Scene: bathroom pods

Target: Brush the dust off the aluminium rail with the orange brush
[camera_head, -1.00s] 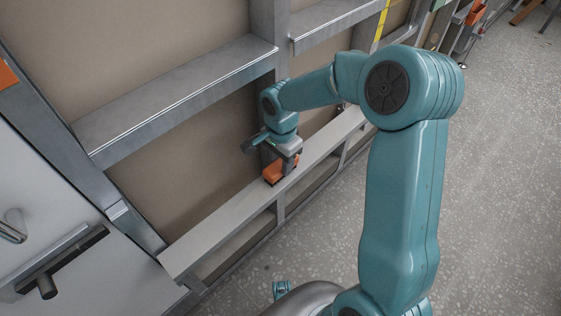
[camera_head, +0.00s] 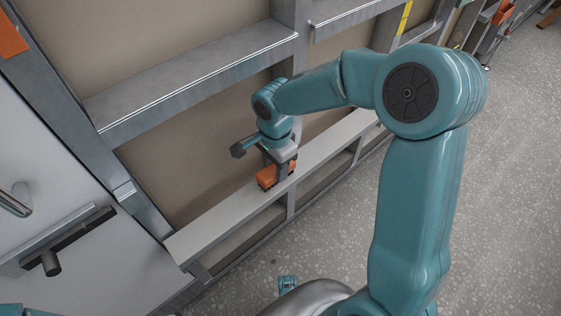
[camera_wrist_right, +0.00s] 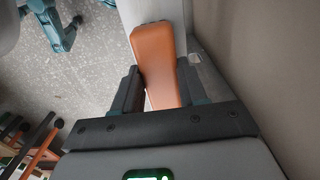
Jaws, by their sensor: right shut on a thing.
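The rail (camera_head: 215,223) is a long, pale grey ledge running diagonally along the foot of a metal wall frame in the head view. I see no clear dust on it at this size. My right gripper (camera_head: 278,165) is over the rail, shut on the orange brush (camera_head: 267,179). The brush appears to rest on the rail's top, its bristles mostly hidden. In the right wrist view the orange brush (camera_wrist_right: 155,55) lies between the dark fingers of my gripper (camera_wrist_right: 160,88), with the pale rail (camera_wrist_right: 142,10) behind it. My left gripper is not in view.
A higher metal shelf (camera_head: 190,85) and upright posts of the frame stand close to my right arm. A tan panel (camera_head: 185,170) backs the rail. A white panel with a dark handle (camera_head: 52,262) is at lower left.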

